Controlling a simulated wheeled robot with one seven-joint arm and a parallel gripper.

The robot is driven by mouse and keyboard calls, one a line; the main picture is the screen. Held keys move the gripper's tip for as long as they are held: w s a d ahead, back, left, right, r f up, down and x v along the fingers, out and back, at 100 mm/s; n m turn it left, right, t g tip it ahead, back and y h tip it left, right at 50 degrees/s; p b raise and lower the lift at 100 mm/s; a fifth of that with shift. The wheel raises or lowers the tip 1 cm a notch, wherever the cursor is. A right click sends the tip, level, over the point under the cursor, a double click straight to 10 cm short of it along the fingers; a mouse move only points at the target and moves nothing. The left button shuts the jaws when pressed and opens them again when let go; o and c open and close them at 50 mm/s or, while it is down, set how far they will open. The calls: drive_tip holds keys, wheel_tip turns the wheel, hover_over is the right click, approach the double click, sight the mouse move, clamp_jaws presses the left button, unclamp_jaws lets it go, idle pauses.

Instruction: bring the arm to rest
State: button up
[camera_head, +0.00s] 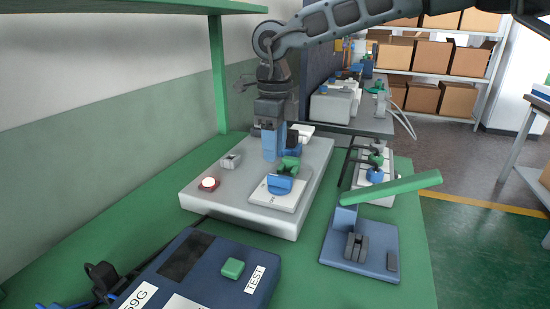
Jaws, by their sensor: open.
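My arm reaches in from the top right, bends at a joint at upper centre and hangs down. My gripper (272,148) points down with blue fingers over the far part of a light grey box (235,212). It is open, and I see nothing held in it. I cannot tell whether the fingertips touch the box. A white plate (262,197) with a blue part (280,185) and a green part (290,166) sits on the box, just in front of the gripper.
A red lit button (208,184) is on the box's left. A dark blue box (205,275) with a green button stands in front. A lever with a long green handle (390,188) rises at right. A green shelf (130,7) overhangs the upper left.

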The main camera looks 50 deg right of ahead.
drive_tip(key=shift+r, duration=0.35)
idle(0.3)
